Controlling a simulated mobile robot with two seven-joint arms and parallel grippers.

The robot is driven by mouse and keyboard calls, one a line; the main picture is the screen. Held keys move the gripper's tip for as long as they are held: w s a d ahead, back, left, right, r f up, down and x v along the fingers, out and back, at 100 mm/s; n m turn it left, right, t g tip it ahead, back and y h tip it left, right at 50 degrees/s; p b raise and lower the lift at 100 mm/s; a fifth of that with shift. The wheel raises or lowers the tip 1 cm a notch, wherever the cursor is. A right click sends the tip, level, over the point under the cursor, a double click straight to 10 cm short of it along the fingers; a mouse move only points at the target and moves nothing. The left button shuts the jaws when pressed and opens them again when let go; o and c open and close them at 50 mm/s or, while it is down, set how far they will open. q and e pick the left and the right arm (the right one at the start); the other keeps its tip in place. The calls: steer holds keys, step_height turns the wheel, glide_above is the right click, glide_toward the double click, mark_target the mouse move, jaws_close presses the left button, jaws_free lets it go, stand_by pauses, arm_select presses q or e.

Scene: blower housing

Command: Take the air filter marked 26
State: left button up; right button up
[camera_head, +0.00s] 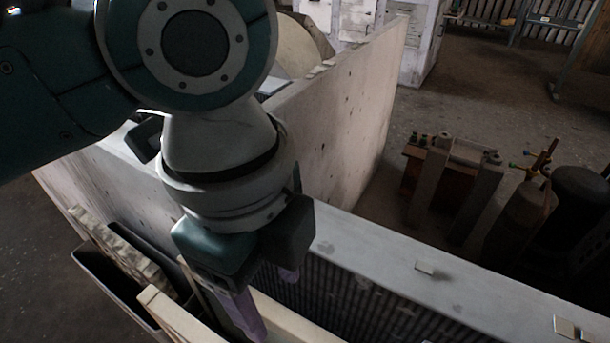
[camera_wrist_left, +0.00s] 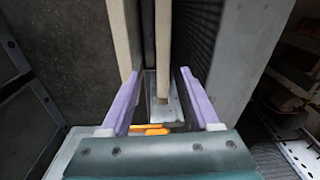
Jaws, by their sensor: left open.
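My left gripper (camera_head: 270,305) points down among upright panels in the housing. Its purple fingers are apart, and it also shows in the left wrist view (camera_wrist_left: 159,74). In that view a thin cream-edged panel (camera_wrist_left: 163,45) lies between the fingertips in the picture; I cannot tell whether they touch it. A thicker cream-edged panel (camera_wrist_left: 122,35) stands at the left finger, and a dark pleated panel (camera_wrist_left: 198,35) at the right. In the head view a cream-framed panel (camera_head: 175,318) stands left of the fingers. No number 26 is readable, so I cannot tell which is that filter.
A pale housing wall (camera_head: 350,130) rises behind my arm. A long light ledge (camera_head: 400,260) runs along the pleated panel (camera_head: 340,300). Dark cylinders (camera_head: 520,215) and blocks stand on the floor to the right. Orange pieces (camera_wrist_left: 150,131) show between the finger bases.

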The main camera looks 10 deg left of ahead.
mark_target(264, 308)
arm_select(q)
steer(key=shift+m+y, duration=0.4)
steer(key=shift+m, duration=0.1)
steer(key=f, duration=0.1)
steer(key=a+f+b, duration=0.1)
steer(key=w+f+b, duration=0.1)
steer(key=f, duration=0.1)
steer(key=shift+w+a, duration=0.1)
steer(key=shift+a, duration=0.15)
step_height(264, 308, down, 4)
steer(key=shift+f+b, duration=0.1)
steer(key=shift+b, duration=0.6)
steer(key=f, duration=0.1)
steer(key=f+b, duration=0.1)
steer(key=f, duration=0.3)
steer(key=shift+w+a+f+b, duration=0.15)
steer(key=shift+a+f+b, duration=0.15)
steer(key=shift+b, duration=0.1)
steer(key=shift+r, duration=0.1)
jaws_close()
arm_select(e)
step_height(264, 308, down, 7)
steer(key=shift+f, duration=0.1)
